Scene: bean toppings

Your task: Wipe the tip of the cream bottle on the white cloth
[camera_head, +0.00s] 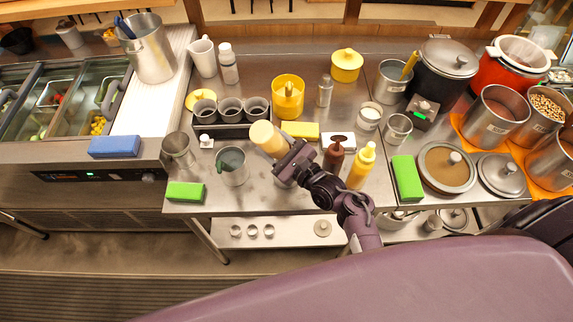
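My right gripper (284,153) is above the steel table, its arm coming up from the lower right. It is shut on a cream-coloured bottle (267,137), which is tilted with its wide round end toward the upper left. I cannot make out the bottle's tip; the gripper hides that end. A small white flat thing (349,143), which looks like the white cloth, lies to the right of the gripper, partly behind a brown bottle. The cream bottle is apart from it. My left gripper is not in view.
The brown bottle (333,158) and a yellow bottle (361,167) stand right of the gripper. A yellow block (300,130) lies behind it. A steel cup (232,167) stands to its left. A green block (407,178) lies near the front edge. Pots crowd the right side.

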